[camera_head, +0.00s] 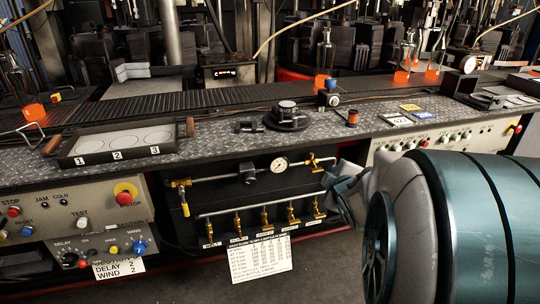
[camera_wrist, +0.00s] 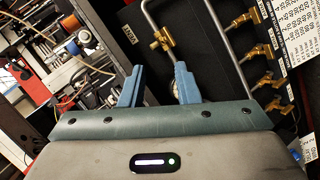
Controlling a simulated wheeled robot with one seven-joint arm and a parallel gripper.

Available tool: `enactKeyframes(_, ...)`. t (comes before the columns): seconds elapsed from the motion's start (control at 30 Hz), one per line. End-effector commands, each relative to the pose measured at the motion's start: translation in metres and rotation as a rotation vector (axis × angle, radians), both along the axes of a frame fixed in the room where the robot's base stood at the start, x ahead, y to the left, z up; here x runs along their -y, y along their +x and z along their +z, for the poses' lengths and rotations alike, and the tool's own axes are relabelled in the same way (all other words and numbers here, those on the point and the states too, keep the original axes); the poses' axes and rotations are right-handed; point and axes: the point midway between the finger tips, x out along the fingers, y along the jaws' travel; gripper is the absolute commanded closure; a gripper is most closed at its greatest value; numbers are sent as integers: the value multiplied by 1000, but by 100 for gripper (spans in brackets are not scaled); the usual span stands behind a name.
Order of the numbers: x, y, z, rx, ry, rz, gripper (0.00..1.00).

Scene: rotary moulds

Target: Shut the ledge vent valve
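A brass valve (camera_head: 316,167) sits at the right end of the upper pipe in the dark recess under the ledge. In the wrist view what looks like the same valve (camera_wrist: 161,42) lies just beyond my fingertips, roughly in line with the gap between them. In the head view my gripper (camera_head: 338,180) is beside the right end of the recess, partly hidden by my arm.
Several brass valves (camera_head: 264,217) line a lower pipe, with another valve (camera_head: 181,184) at the upper left. A pressure gauge (camera_head: 281,164) sits on the upper pipe. A printed sheet (camera_head: 260,262) hangs below. The metal ledge (camera_head: 220,128) overhangs the recess. Control panels (camera_head: 72,222) flank it.

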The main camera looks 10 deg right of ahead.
Motion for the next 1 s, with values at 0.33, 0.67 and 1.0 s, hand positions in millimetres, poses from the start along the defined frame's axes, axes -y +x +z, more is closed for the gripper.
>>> enactKeyframes(0.33, 28, 13, -77, 268, -327, 276, 71)
enactKeyframes(0.67, 30, 14, -83, 377, -424, 352, 71)
enactKeyframes(1.0, 27, 76, -84, 380, -420, 353, 71)
